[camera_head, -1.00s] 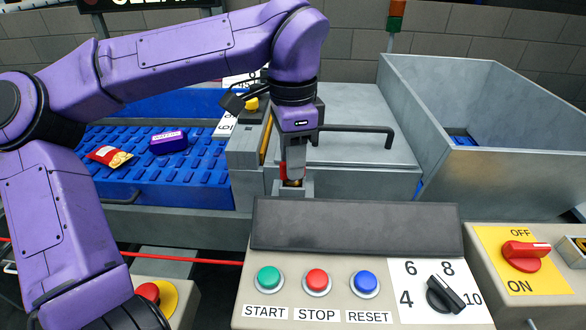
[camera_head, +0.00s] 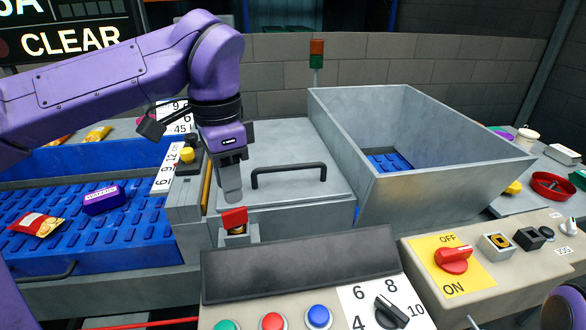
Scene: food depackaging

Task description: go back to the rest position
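My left arm comes in from the left, and my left gripper (camera_head: 231,187) points down over the front of the metal housing. Its narrow grey fingers overlap each other from this angle, so the gap between them cannot be told. I see nothing held in it. Just below the fingertips is a red latch or switch piece (camera_head: 235,218) on a small metal bracket; the fingers look apart from it or barely clear of it. My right gripper is not in view; only a piece of my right arm seems to show at the lower right corner.
A grey lid with a black handle (camera_head: 289,171) lies right of my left gripper, beside an open metal hopper (camera_head: 440,170). A blue conveyor (camera_head: 75,255) at left carries a purple pack (camera_head: 104,199) and a red packet (camera_head: 36,223). A control panel (camera_head: 300,268) stands in front.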

